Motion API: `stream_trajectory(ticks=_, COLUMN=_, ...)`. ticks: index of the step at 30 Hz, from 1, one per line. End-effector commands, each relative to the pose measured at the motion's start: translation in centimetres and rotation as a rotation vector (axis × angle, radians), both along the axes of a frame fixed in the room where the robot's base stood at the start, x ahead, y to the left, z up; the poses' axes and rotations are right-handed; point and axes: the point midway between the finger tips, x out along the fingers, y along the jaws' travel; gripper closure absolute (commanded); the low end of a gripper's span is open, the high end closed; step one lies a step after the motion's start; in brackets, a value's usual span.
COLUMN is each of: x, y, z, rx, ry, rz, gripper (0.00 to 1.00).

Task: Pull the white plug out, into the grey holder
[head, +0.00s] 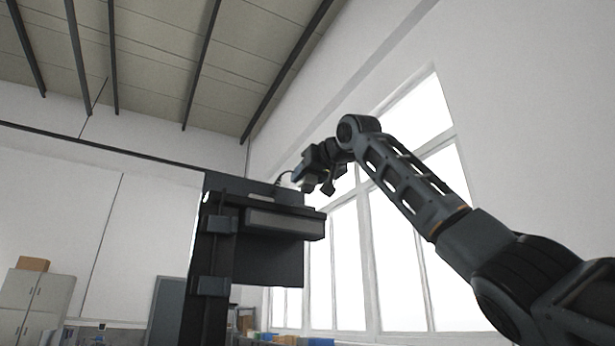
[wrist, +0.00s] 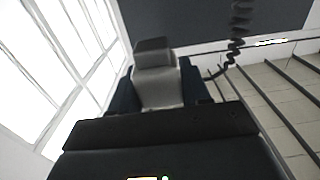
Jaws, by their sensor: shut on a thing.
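The white plug (wrist: 160,86) is pale grey-white with a dark end block, and shows in the middle of the wrist view. My gripper (wrist: 158,92) is shut on it, with one dark finger on each side. In the head view my gripper (head: 318,183) is at the end of the raised arm, above the right end of the dark shelf on the column. The plug is small and partly hidden by the fingers there. A black coiled cable (wrist: 239,28) hangs beside the plug in the wrist view. I cannot clearly make out the grey holder, nor whether the plug sits in a socket.
A dark lift column (head: 212,258) carries a wide dark panel (head: 268,268) and a shelf-like unit with a greyish front (head: 283,223), just below my gripper. Tall bright windows (head: 400,240) stand behind. Grey cabinets (head: 35,300) are far left.

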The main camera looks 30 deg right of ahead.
Motion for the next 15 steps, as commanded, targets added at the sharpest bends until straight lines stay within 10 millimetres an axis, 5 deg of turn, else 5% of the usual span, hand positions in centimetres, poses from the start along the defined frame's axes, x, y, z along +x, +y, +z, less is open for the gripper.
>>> stream_trajectory(ticks=15, x=0.35, y=0.17, z=0.05, rx=0.0, ry=0.0, rz=0.001, gripper=0.84)
